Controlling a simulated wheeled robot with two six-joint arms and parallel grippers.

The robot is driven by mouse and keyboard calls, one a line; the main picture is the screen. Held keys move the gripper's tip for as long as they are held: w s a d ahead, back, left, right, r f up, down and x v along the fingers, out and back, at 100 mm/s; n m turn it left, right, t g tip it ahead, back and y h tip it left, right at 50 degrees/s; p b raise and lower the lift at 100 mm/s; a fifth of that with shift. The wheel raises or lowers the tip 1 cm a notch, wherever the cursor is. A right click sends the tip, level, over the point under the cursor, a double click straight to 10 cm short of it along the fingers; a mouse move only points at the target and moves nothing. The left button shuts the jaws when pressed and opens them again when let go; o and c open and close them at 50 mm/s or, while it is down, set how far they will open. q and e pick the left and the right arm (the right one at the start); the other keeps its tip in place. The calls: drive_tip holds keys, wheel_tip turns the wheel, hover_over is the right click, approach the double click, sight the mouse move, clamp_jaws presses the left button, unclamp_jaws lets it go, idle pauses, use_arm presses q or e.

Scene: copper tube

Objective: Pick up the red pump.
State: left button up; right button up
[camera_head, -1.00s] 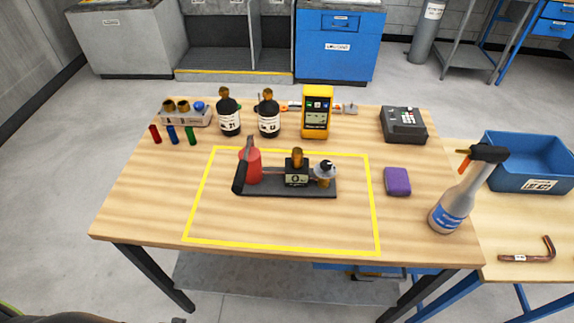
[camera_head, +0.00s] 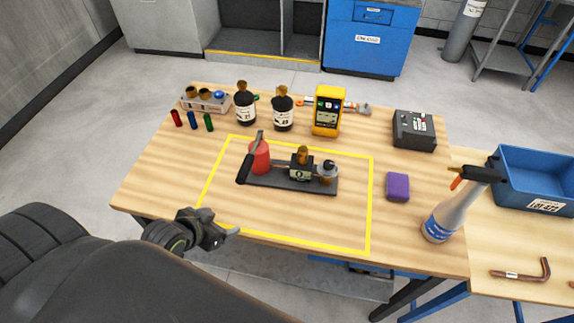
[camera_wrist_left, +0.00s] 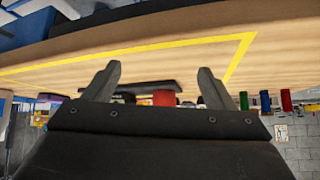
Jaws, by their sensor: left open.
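The red pump (camera_head: 261,160) stands upright at the left end of a dark base plate (camera_head: 290,185), inside the yellow outline on the table. It has a black handle at its left. My left gripper (camera_head: 222,238) is at the table's front edge, in front of the pump and apart from it, open and empty. In the left wrist view, which looks upside down, the two fingers (camera_wrist_left: 155,85) are spread, and the red pump (camera_wrist_left: 164,98) shows between them, farther off. My right gripper is not in view.
A valve block (camera_head: 301,168) shares the base plate. Two dark bottles (camera_head: 283,112), a yellow meter (camera_head: 328,113) and a bottle tray (camera_head: 205,103) stand at the back. A purple sponge (camera_head: 397,187) and spray bottle (camera_head: 446,214) are at the right. The table's front is clear.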

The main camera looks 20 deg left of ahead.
sight(260, 158)
use_arm(q)
drive_tip(key=w+a+r+t+h, duration=0.2)
drive_tip(key=w+a+r+t, duration=0.25)
drive_tip(key=w+r, duration=0.25)
drive_tip(key=shift+m+t, duration=0.25)
drive_tip(key=shift+m, duration=0.05)
drive_tip(key=x, duration=0.4)
drive_tip(key=d+p+x, duration=0.1)
drive_tip(key=x, duration=0.6)
drive_tip(key=shift+w+d+f, duration=0.15)
drive_tip(key=shift+w+d, duration=0.05)
drive_tip(key=shift+w, duration=0.05)
drive_tip(key=shift+w+d+p, duration=0.15)
drive_tip(key=shift+w+p, duration=0.3)
drive_tip(key=shift+w, duration=0.05)
drive_tip(key=x, duration=0.3)
drive_tip(key=shift+d+f+p, duration=0.15)
drive_tip(key=shift+p, duration=0.2)
drive_tip(key=shift+w+d+f, duration=0.1)
drive_tip(key=shift+w+f, duration=0.15)
drive_tip(key=shift+w, duration=0.25)
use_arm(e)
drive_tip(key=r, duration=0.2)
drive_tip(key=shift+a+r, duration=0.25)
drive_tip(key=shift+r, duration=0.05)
use_arm(q)
drive_tip(key=shift+s, duration=0.1)
